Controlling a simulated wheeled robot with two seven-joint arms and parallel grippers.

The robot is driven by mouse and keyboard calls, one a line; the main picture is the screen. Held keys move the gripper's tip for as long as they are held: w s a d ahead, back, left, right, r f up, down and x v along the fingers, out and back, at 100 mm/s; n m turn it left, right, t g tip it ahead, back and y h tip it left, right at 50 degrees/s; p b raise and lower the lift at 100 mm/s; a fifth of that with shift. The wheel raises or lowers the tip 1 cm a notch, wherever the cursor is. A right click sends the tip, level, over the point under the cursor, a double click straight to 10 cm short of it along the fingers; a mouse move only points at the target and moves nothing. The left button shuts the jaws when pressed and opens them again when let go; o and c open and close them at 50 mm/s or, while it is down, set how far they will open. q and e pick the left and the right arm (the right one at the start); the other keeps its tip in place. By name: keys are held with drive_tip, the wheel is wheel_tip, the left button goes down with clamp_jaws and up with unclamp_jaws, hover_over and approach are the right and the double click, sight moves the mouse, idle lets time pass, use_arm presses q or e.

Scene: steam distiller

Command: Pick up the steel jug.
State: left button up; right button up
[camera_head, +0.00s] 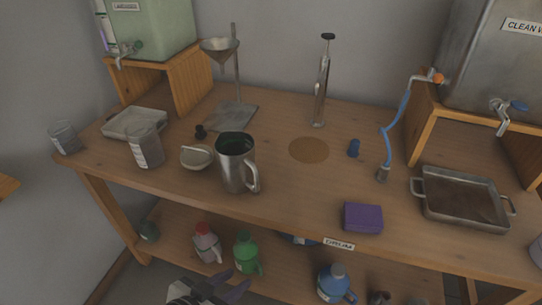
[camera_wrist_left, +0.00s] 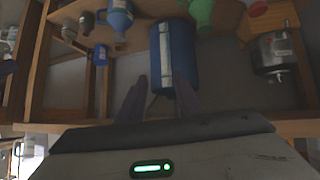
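The steel jug (camera_head: 234,172) stands upright near the front edge of the wooden table, left of centre. Its handle faces right and front, and dark greenish contents show inside its mouth. My left gripper (camera_head: 230,289) is at the bottom of the head view, in front of the table and well apart from the jug. In the left wrist view, its two dark fingers (camera_wrist_left: 158,98) stand apart with nothing between them. I cannot make out the jug in that view. My right gripper does not show.
Beside the jug are a small white bowl (camera_head: 197,157) and a beaker (camera_head: 146,148). A funnel stand (camera_head: 237,85) is behind. A purple sponge (camera_head: 362,218) and metal tray (camera_head: 462,200) lie right. The lower shelf holds bottles, including a green one (camera_head: 246,255), and a blue canister (camera_wrist_left: 174,58).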

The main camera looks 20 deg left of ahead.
use_arm(q)
drive_tip(key=w+a+r+t, duration=0.1)
drive_tip(key=w+r, duration=0.5)
drive_tip(key=r, duration=0.2)
drive_tip(key=m+t+h+p, duration=0.1)
drive_tip(key=m+h+p, duration=0.1)
approach(255, 181)
drive_tip(key=w+f, duration=0.1)
drive_tip(key=w+d+f, duration=0.1)
drive_tip(key=w+f, duration=0.1)
drive_tip(key=shift+w+d+f, duration=0.1)
drive_tip(key=shift+w+d, duration=0.15)
drive_tip(key=shift+m+h, duration=0.3)
drive_tip(key=shift+h, duration=0.1)
drive_tip(key=x, duration=0.4)
drive_tip(key=shift+w+d+r, duration=0.1)
drive_tip(key=shift+w+r, duration=0.25)
drive_tip(key=x, duration=0.5)
drive_tip(key=shift+w+f, duration=0.3)
drive_tip(key=shift+f, duration=0.05)
clamp_jaws()
